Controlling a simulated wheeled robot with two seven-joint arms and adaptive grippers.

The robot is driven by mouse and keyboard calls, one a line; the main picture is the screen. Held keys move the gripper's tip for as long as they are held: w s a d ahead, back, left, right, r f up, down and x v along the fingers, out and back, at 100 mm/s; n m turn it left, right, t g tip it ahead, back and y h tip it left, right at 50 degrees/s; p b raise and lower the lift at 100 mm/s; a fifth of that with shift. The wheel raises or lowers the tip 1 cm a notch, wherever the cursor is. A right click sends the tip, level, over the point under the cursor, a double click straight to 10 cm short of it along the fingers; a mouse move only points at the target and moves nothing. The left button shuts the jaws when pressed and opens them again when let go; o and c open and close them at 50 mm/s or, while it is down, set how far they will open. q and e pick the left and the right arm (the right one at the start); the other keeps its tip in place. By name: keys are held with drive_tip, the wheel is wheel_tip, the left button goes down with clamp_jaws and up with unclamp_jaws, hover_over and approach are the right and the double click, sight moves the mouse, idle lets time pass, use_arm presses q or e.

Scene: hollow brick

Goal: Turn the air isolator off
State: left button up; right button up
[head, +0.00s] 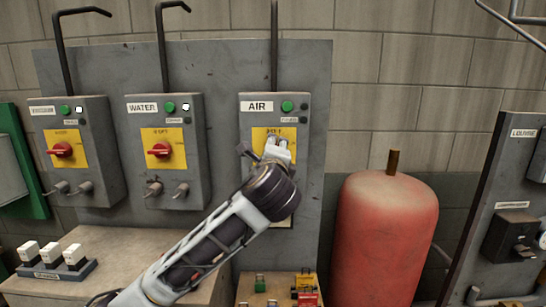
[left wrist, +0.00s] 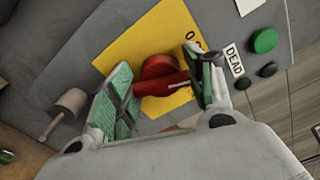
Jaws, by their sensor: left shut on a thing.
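The air isolator (head: 248,155) is a grey box labelled AIR, mounted on the grey panel in the head view. It has a green button on top and a yellow plate (left wrist: 125,48). My left gripper (head: 276,145) is at the yellow plate and hides the knob in the head view. In the left wrist view the red knob (left wrist: 158,72) sits between the green-padded fingers of the left gripper (left wrist: 165,80), which is shut on it. The knob's exact angle is hard to tell. My right gripper is not in view.
The WATER box (head: 193,135) and another similar box (head: 102,150) to its left have red knobs and lit white lamps. A red tank (head: 385,235) stands to the right. A ledge below holds white switches (head: 51,252). A panel labelled LOUVRE (head: 485,200) is at the far right.

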use_arm(q)
drive_tip(key=shift+f+n+b, duration=0.2)
drive_tip(key=shift+n+b, duration=0.25)
drive_tip(key=shift+n, duration=1.45)
drive_tip(key=o, duration=0.7)
drive_tip(key=shift+o, duration=0.2)
drive_tip(key=shift+s+r, duration=0.1)
drive_tip(key=shift+s, duration=0.1)
drive_tip(key=s, duration=1.1)
drive_tip(key=shift+s, duration=0.35)
